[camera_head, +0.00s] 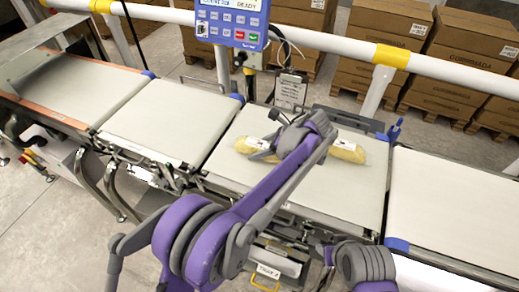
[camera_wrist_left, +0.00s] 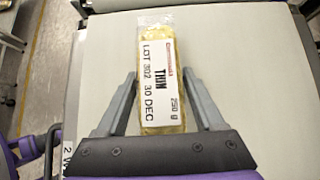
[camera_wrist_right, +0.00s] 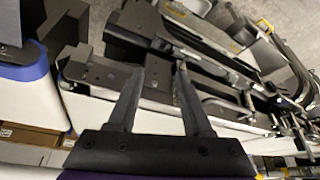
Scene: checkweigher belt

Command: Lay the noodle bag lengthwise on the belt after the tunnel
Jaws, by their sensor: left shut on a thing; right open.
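The noodle bag (camera_head: 249,146) is a long clear pack of yellow noodles with white labels. It lies lengthwise along the third belt (camera_head: 230,172), its middle hidden behind my left gripper (camera_head: 296,138). In the left wrist view the bag (camera_wrist_left: 160,60) runs between the two fingers of the left gripper (camera_wrist_left: 160,80), which is shut on it. I cannot tell whether it rests on the belt or is just above it. A metal hood (camera_head: 28,66), perhaps the tunnel, stands at the far left. My right gripper (camera_wrist_right: 160,70) is open and empty.
A second belt (camera_head: 165,115) lies to the left and another belt (camera_head: 455,205) to the right, both bare. A white rail (camera_head: 345,45) and a blue control panel (camera_head: 232,22) stand behind. Stacked cartons (camera_head: 465,55) are beyond the rail.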

